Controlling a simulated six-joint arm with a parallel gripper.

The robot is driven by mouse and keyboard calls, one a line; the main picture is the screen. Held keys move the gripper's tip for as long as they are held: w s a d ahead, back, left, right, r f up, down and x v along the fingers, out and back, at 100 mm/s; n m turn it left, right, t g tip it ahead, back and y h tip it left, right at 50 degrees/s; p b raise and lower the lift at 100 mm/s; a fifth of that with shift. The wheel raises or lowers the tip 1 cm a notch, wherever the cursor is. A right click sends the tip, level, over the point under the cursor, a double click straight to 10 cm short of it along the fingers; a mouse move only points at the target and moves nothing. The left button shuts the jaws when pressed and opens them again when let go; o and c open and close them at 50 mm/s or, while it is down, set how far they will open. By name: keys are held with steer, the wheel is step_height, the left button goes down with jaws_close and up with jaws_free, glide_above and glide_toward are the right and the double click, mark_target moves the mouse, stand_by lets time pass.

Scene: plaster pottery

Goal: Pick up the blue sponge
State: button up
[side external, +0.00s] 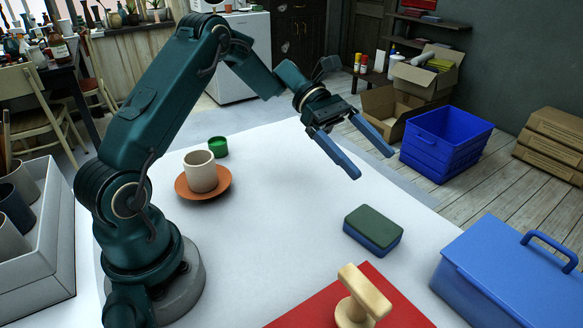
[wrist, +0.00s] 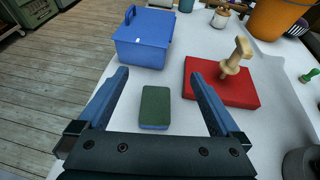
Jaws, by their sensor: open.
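The blue sponge (side external: 373,229) lies flat on the white table, with a dark green top and a blue lower layer. In the wrist view the sponge (wrist: 155,106) shows between and beyond the two fingers, green side up. My gripper (side external: 374,163) is open and empty, raised above the table and apart from the sponge. In the side view it is above and a little left of the sponge. In the wrist view my gripper (wrist: 163,78) has its blue fingers spread wide, one on each side of the sponge.
A red block (wrist: 222,84) with a wooden-handled tool (side external: 361,298) on it stands beside the sponge. A cup (side external: 200,171) on an orange saucer (side external: 187,192) and a green tub (side external: 218,147) stand farther back. The table between is clear.

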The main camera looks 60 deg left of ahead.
mark_target(367, 219)
step_height(367, 219, down, 12)
steer(key=shift+d+r, duration=0.1)
steer(key=shift+r, duration=0.05)
steer(key=shift+x, duration=2.45)
steer(key=c, duration=1.1)
steer(key=shift+c, duration=0.2)
